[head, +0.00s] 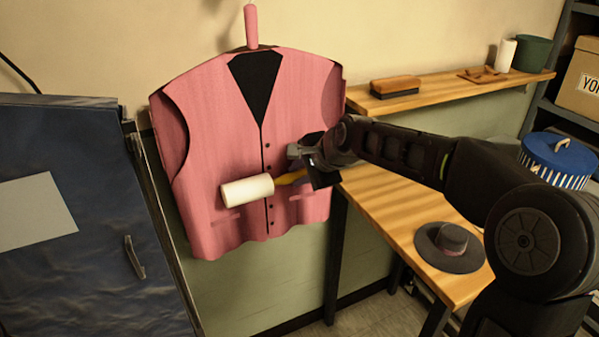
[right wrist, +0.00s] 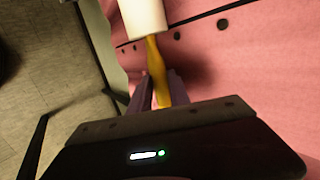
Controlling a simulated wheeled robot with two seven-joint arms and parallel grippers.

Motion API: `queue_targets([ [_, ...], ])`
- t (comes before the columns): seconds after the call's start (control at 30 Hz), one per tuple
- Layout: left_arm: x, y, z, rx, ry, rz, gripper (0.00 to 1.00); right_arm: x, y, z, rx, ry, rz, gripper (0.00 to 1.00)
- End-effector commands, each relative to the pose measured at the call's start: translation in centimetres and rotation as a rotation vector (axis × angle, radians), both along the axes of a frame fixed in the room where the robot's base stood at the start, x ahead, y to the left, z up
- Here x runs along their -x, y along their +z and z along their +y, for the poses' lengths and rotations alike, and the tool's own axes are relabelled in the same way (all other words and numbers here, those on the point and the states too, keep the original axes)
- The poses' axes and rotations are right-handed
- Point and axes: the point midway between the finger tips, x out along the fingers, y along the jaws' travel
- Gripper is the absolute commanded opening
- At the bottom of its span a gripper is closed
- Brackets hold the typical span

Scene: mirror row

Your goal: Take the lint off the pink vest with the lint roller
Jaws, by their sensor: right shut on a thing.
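The pink vest (head: 222,115) hangs on the wall from a pink hanger top (head: 251,26), with a black inner panel and a row of dark buttons. It also fills the right side of the right wrist view (right wrist: 250,70). My right gripper (head: 300,165) is shut on the yellow handle of the lint roller (head: 246,191). The white roller head lies across the lower front of the vest, left of the buttons; whether it touches the cloth I cannot tell. The roller shows in the wrist view too (right wrist: 144,18). I make out no lint. My left gripper is out of view.
A wooden table (head: 375,205) stands right of the vest with a dark hat (head: 450,246) on it. A shelf behind holds a brush (head: 395,86). A blue striped box (head: 557,160) is at the right. A dark blue cabinet or bag (head: 70,160) stands close on the left.

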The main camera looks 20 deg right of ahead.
Motion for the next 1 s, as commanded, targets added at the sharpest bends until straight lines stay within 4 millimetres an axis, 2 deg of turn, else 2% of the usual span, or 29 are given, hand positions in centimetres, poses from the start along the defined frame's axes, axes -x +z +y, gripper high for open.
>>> queue_targets([
  [0.1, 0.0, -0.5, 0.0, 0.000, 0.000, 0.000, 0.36, -0.2, -0.6, -0.1, -0.002, -0.003, -0.004, 0.00],
  [0.47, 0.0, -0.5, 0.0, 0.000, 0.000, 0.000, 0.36, -0.2, -0.6, -0.1, -0.001, -0.004, -0.006, 0.00],
  [0.8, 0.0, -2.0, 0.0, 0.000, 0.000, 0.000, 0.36, -0.2, -2.7, -0.1, -0.001, -0.004, -0.006, 0.00],
  [1.0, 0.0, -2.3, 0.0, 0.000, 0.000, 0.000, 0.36, -0.2, -3.0, -0.1, -0.002, -0.004, -0.007, 0.00],
])
